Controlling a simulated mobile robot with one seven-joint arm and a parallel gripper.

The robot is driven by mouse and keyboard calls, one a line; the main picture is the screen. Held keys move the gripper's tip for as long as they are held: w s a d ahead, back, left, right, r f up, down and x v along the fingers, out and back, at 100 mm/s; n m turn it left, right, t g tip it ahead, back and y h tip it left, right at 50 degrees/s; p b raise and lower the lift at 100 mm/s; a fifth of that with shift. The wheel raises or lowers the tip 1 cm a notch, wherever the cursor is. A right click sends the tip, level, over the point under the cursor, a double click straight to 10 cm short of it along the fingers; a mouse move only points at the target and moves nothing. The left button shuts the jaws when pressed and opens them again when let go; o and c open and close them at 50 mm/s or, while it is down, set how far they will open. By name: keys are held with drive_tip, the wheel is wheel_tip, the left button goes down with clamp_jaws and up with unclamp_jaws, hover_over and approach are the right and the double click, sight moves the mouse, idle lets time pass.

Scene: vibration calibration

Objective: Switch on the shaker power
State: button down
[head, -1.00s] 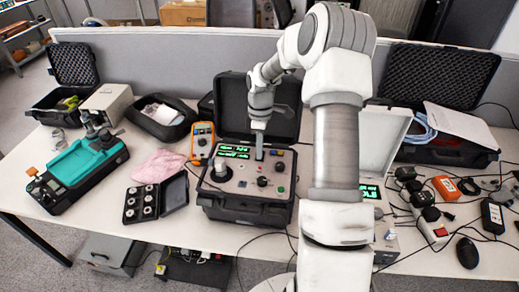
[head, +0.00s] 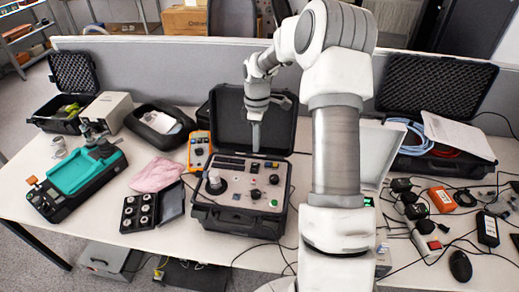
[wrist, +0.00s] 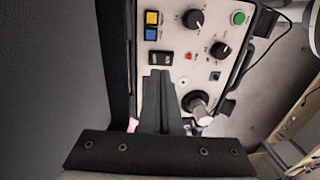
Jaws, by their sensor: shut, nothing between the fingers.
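The shaker unit is the open black case (head: 240,222) with a grey control panel (head: 232,200), in the middle of the table in the head view. Its display windows (head: 232,163) look dark. In the wrist view the panel (wrist: 210,70) carries a black rocker switch (wrist: 160,58), a yellow button (wrist: 152,17), a blue button (wrist: 150,33), a green button (wrist: 238,17), a red light (wrist: 188,56) and black knobs (wrist: 193,19). My gripper (head: 256,151) is shut and empty, over the panel's back part. In the wrist view its fingertips (wrist: 160,73) lie beside the rocker switch; contact cannot be told.
An orange multimeter (head: 199,151) stands left of the case, and a small open black box (head: 140,209) lies front left. The raised case lid (head: 232,122) is close behind my gripper. Cables and adapters (head: 415,210) cover the right side.

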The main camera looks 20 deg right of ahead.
wheel_tip(320, 180, up, 8)
drive_tip(key=shift+w+f, duration=0.15)
drive_tip(key=shift+w, duration=0.2)
